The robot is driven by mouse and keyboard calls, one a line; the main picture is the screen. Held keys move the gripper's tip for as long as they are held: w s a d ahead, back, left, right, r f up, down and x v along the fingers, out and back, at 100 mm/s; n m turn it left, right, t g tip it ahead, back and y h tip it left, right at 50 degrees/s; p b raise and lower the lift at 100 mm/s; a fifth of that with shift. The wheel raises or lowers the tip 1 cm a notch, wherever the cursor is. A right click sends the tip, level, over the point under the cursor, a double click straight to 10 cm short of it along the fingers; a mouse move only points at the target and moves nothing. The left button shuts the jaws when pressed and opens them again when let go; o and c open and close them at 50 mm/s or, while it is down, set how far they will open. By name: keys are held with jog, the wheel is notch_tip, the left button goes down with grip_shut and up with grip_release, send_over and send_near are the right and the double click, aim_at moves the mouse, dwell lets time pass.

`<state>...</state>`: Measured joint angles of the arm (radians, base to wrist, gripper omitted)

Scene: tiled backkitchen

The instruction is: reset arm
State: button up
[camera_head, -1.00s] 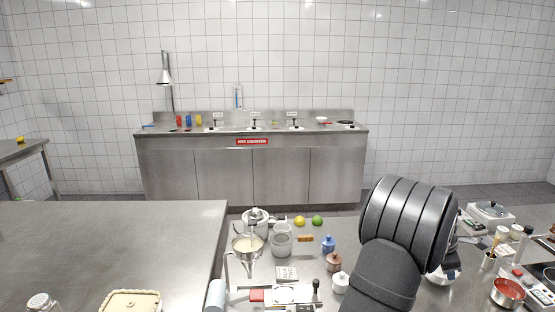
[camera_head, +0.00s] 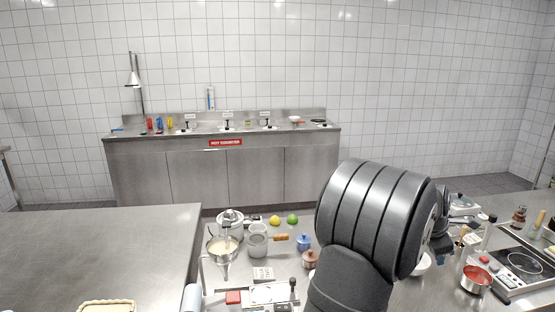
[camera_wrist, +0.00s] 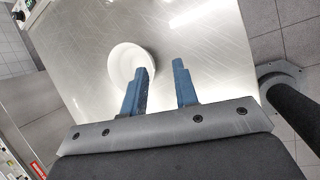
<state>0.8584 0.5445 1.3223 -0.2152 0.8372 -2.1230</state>
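My gripper (camera_wrist: 160,88) shows in the wrist view with its two blue fingers apart and nothing between them. It hangs over a steel counter top (camera_wrist: 205,40). A white round bowl (camera_wrist: 127,58) lies on that counter beyond the left finger, which overlaps its near edge. In the head view my dark arm fills the lower right middle and hides part of the counter behind it. The gripper's fingers cannot be made out there. A white bowl (camera_head: 424,265) shows partly behind the arm.
Around the arm stand a funnel (camera_head: 222,247), a grey jug (camera_head: 258,240), a yellow fruit (camera_head: 275,221), a green fruit (camera_head: 292,219), a red pan (camera_head: 476,278) and a hot plate (camera_head: 522,262).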

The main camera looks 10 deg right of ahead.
jog(key=w+a+n+t+y, duration=0.15)
jog(key=w+a+n, duration=0.25)
jog(key=w+a, duration=1.75)
jog(key=w+a+n, duration=0.2)
jog(key=w+a, duration=0.2)
jog(key=a, duration=1)
jog(key=w+a+n+t+y, duration=0.1)
jog(key=w+a, duration=0.4)
jog(key=a, duration=1)
jog(key=shift+w+a+n, duration=0.2)
jog(key=shift+a+n, duration=0.05)
jog(key=shift+n, duration=0.45)
